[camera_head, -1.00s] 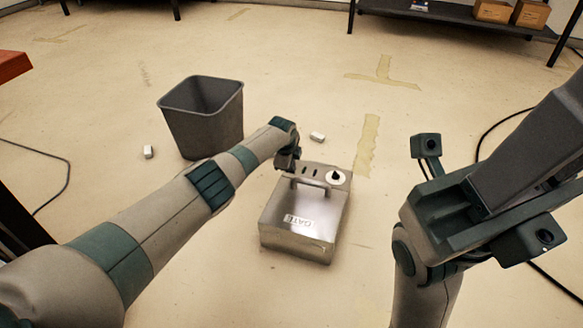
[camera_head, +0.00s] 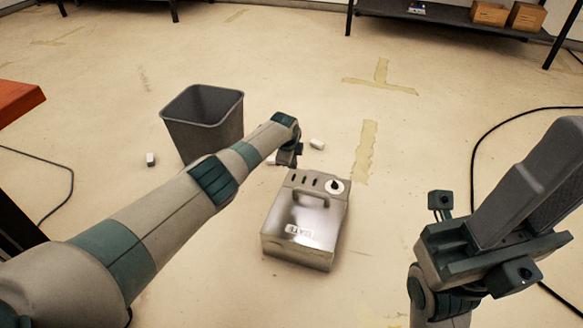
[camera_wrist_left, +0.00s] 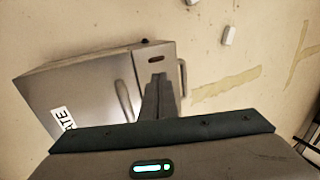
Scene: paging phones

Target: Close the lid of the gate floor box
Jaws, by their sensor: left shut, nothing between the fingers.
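The gate floor box (camera_head: 297,252) is a metal box on the floor in the middle of the head view. Its lid (camera_head: 322,215) bears a GATE label and a bar handle, and appears to lie down over the box; no clear gap shows. A strip with slots and a black knob is at the far end. My left gripper (camera_head: 279,164) is shut and empty, just beyond the far left corner of the box. In the left wrist view its fingers (camera_wrist_left: 158,95) overlap the box end near the handle; contact is unclear. My right gripper (camera_head: 487,250) is to the right, its fingertips unclear.
A grey bin (camera_head: 205,125) stands left of the box, beyond my left arm. Small white blocks (camera_head: 317,144) (camera_head: 151,159) lie on the floor. A black cable (camera_head: 473,165) runs at the right. Floor between box and right arm is clear.

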